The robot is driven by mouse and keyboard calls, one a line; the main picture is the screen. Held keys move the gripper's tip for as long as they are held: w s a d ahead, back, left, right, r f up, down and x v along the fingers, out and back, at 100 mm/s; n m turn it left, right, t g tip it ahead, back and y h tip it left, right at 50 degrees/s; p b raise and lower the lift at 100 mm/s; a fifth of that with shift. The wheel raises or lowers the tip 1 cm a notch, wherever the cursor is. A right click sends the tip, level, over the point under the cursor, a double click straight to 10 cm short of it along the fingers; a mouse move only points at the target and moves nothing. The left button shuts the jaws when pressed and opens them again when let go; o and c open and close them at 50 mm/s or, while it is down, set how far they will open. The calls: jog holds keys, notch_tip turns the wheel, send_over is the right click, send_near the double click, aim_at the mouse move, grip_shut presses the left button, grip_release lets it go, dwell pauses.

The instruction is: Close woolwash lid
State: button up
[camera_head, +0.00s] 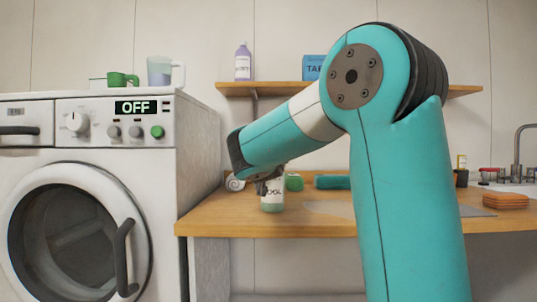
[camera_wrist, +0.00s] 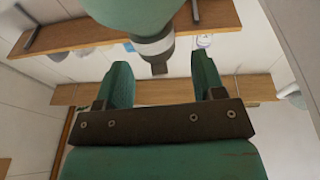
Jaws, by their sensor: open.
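The woolwash bottle (camera_head: 272,203), pale green with a white label, stands upright near the front edge of the wooden counter (camera_head: 315,225). My gripper (camera_head: 268,184) is at its top, in front of the neck, and hides the lid, so I cannot tell how the lid stands. In the wrist view my gripper (camera_wrist: 162,72) shows two green fingers spread apart with a gap between them. A green shape with a grey band and a dark tab (camera_wrist: 155,45) lies at the top of that view, beyond the gap. I cannot tell for sure what it is.
A rolled white towel (camera_head: 235,184), a green round item (camera_head: 293,182) and a teal roll (camera_head: 333,182) lie behind the bottle. A white washing machine (camera_head: 195,150) stands at the left. A wooden shelf (camera_head: 280,90) carries a purple bottle (camera_head: 243,64). An orange cloth (camera_head: 505,201) lies at the right.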

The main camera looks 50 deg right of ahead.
jog(key=b+v, duration=0.3)
jog(key=v, duration=1.3)
jog(key=shift+a, duration=0.1)
